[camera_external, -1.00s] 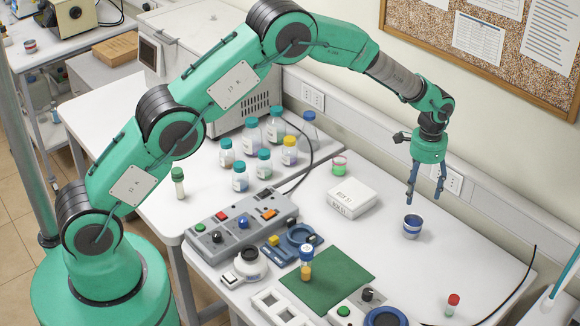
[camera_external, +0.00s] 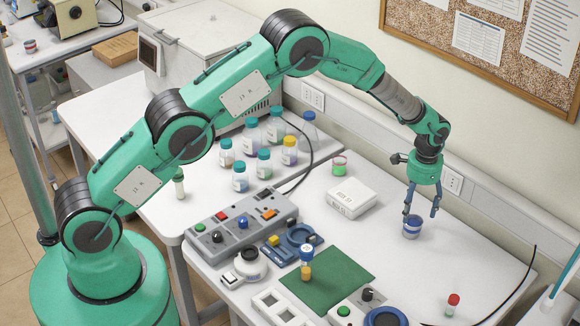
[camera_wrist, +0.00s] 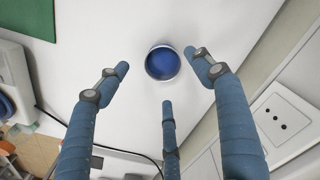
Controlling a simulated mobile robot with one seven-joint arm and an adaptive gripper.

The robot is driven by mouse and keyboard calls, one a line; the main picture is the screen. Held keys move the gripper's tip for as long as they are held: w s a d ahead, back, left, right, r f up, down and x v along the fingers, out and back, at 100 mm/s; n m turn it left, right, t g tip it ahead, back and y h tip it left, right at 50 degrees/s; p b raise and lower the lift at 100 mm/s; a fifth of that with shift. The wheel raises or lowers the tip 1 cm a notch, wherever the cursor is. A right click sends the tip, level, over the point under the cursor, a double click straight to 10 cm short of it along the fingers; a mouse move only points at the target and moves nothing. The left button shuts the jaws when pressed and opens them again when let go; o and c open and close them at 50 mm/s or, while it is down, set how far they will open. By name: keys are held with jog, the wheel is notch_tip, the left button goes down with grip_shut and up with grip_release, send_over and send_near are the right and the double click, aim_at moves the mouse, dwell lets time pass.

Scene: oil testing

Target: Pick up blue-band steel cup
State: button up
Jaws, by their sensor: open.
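The blue-band steel cup (camera_external: 412,229) stands upright on the white table near the wall in the external view. In the wrist view the cup (camera_wrist: 162,63) shows from above, with a blue inside and a pale rim. My gripper (camera_external: 421,214) is open, its blue fingers pointing down just above and around the cup's upper part. In the wrist view the fingers of my gripper (camera_wrist: 160,80) are spread, with the cup between and slightly beyond the tips. I cannot tell whether any finger touches the cup.
A white box (camera_external: 351,199) and a green-filled jar (camera_external: 339,166) stand left of the cup. A green mat (camera_external: 328,281) lies in front, with a small vial (camera_external: 306,262) on it. A red-capped vial (camera_external: 452,304) stands front right. The wall (camera_external: 500,190) is close behind.

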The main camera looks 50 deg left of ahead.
aim_at(413, 222)
jog(key=shift+f, duration=0.7)
jog(key=shift+f, duration=0.15)
jog(key=shift+w+a+f+p, duration=0.1)
jog(key=shift+f+p, duration=0.25)
jog(key=shift+f, duration=0.9)
jog(key=shift+w+a+f+p, duration=0.1)
jog(key=shift+f+p, duration=0.2)
jog(key=shift+f, duration=0.9)
jog(key=c, duration=1.4)
